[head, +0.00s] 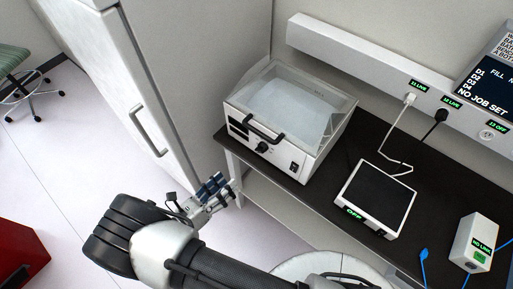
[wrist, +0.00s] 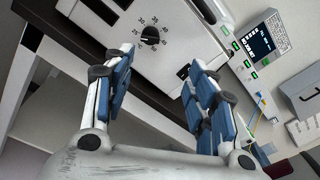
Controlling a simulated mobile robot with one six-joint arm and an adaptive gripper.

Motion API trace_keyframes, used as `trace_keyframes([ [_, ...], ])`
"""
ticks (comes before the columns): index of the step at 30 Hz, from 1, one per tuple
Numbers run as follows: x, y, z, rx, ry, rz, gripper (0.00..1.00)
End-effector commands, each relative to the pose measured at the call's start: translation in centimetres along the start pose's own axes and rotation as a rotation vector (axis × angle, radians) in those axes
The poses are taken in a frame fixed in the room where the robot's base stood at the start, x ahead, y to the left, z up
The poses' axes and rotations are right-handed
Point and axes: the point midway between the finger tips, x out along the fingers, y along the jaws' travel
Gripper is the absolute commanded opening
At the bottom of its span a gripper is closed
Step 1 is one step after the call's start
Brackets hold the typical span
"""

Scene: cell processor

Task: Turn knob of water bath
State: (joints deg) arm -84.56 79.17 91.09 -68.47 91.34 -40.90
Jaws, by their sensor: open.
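The water bath (head: 318,138) is a white box with a clear lid, standing on the dark bench. The lid appears closed, with a black handle at the front. Its black knob (head: 262,147) is on the front panel. In the wrist view the knob (wrist: 150,36) sits inside a printed dial with numbers around 25 to 45; its exact setting is too small to tell. My gripper (head: 219,187) is open and empty in front of the bath, below and left of the knob. In the wrist view the blue-padded fingers of my gripper (wrist: 158,72) are spread, apart from the knob.
A black-topped plate device (head: 377,196) and a small white box (head: 477,243) stand on the bench (head: 326,177) to the right. A white cabinet (head: 120,75) with a handle is at the left. Cables run to the wall sockets.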

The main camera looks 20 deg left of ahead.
Motion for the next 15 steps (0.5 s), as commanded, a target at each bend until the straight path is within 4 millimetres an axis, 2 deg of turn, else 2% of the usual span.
trace_keyframes([
  [3, -1.1, 0.9, -1.1, -0.048, -0.063, 0.035, 0.52],
  [7, -0.6, 1.1, -1.3, -0.060, -0.079, 0.042, 0.52],
  [11, 1.5, 1.1, -1.1, -0.059, -0.075, 0.040, 0.52],
  [15, 4.5, 1.1, -0.9, -0.060, -0.074, 0.038, 0.52],
])
